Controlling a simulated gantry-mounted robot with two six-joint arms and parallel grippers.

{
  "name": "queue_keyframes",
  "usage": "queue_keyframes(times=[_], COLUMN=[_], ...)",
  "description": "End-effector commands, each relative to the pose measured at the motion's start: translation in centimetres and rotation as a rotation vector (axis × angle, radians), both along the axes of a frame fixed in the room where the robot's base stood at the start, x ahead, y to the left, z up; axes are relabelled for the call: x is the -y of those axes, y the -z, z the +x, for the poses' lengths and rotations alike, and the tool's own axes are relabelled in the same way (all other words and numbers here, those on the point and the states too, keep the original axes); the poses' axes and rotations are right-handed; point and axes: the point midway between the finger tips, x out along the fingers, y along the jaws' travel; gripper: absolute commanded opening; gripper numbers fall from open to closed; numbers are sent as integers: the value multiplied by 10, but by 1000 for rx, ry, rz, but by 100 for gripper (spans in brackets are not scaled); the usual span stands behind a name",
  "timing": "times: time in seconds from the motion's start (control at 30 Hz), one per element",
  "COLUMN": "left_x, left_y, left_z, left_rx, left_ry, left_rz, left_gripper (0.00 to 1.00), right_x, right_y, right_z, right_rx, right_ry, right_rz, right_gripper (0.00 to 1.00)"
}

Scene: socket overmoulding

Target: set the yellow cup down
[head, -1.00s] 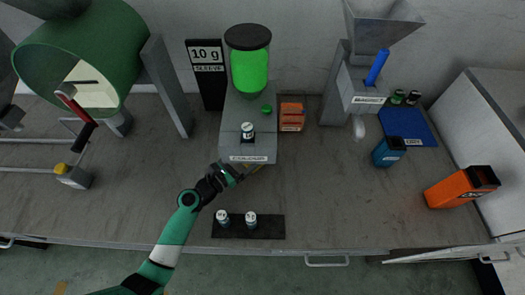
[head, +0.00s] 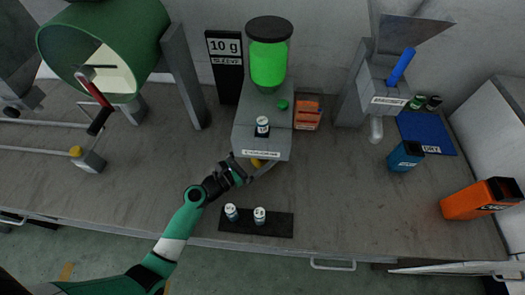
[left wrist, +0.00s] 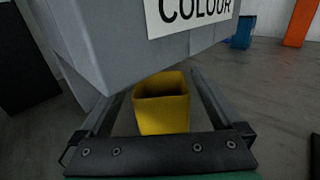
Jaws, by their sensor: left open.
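The yellow cup (left wrist: 162,104) stands upright in the left wrist view, under the front of the grey dispenser labelled COLOUR. In the head view only a small part of the yellow cup (head: 257,162) shows below the dispenser's front edge. My left gripper (left wrist: 160,100) is open, with one finger on each side of the cup and a visible gap to each. The head view shows my left gripper (head: 255,172) low in front of the dispenser. The cup's base is hidden behind the gripper's body. My right gripper is in neither view.
The grey dispenser (head: 263,140) carries a green hopper and a small labelled jar (head: 262,126). A dark mat (head: 279,228) with two jars lies in front. A blue container (head: 405,156) and an orange one (head: 478,199) stand right. The bench between is clear.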

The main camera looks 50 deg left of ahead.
Motion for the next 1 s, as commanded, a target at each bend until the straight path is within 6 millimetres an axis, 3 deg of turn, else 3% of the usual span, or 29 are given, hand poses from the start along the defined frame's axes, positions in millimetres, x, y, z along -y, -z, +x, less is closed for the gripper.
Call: queue_keyframes(times=[0.3, 0.5, 1.0], left_x=[-7, -8, -8], left_y=[0, 1, 1], left_z=[-75, -108, -114], left_rx=[-4, -3, -1], left_ry=[-8, -4, 0], left_rz=[-3, -1, -1], left_gripper=[100, 100, 100], right_x=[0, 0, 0], right_y=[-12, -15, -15], right_z=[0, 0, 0], right_rx=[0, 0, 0], right_ry=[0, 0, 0], right_rz=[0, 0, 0], right_gripper=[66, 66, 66])
